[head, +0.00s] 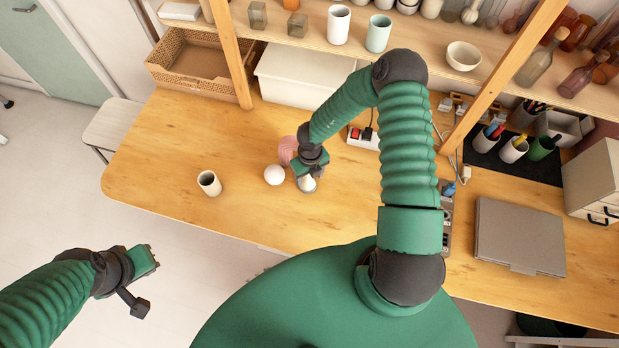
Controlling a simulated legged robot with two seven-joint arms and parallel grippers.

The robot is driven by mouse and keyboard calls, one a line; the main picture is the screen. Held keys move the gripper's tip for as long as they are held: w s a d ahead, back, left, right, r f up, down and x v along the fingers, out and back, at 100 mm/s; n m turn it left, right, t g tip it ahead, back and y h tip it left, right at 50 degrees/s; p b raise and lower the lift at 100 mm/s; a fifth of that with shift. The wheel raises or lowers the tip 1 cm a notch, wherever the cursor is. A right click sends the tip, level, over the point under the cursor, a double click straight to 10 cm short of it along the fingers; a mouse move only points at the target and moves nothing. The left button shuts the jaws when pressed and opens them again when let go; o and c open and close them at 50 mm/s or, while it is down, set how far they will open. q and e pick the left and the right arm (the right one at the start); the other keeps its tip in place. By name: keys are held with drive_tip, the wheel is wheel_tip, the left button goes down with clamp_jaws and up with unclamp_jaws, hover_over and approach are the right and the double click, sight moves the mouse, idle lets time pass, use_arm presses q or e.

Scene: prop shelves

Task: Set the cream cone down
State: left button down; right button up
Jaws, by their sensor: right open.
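A small pale piece, which I take to be the cream cone (308,185), is at the front middle of the wooden table. My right gripper (306,178) is directly over it and open, and hides most of it. I cannot tell whether the fingers touch it. A white ball (274,175) sits just left of it, and a pink round object (287,149) sits behind, partly hidden by my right gripper. My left gripper (148,283) is off the table's front left over the floor, with nothing visible in it; its finger opening is unclear.
A beige cup (209,183) stands on the left of the table (160,150). A wicker basket (190,72) and a white bin (300,78) are at the back. A closed laptop (520,235) lies at right. Wooden shelf posts (505,75) rise behind. The table's left is mostly clear.

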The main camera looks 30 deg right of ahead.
sight(310, 179)
drive_tip(key=w+r+n+t+h, duration=0.1)
drive_tip(key=w+r+n+t, duration=0.15)
drive_tip(key=r+n, duration=0.45)
drive_tip(key=w+r+n+t+h, duration=0.1)
drive_tip(key=w+r+n+t, duration=0.2)
drive_tip(key=r, duration=0.7)
drive_tip(key=s+a+r+n+y, duration=0.2)
drive_tip(key=a+r+n, duration=0.4)
drive_tip(key=n, duration=0.8)
drive_tip(key=s+a+r+n+g, duration=0.2)
drive_tip(key=s+r+n+g, duration=0.1)
drive_tip(key=s+n, duration=1)
use_arm(q)
drive_tip(key=s+b+x, duration=0.2)
drive_tip(key=b+x, duration=0.6)
drive_tip(key=shift+a+f, duration=0.2)
drive_tip(key=shift+f, duration=0.25)
use_arm(e)
drive_tip(key=s+x, duration=0.2)
drive_tip(key=x, duration=0.6)
drive_tip(key=shift+w+f, duration=0.35)
drive_tip(key=shift+f, duration=0.15)
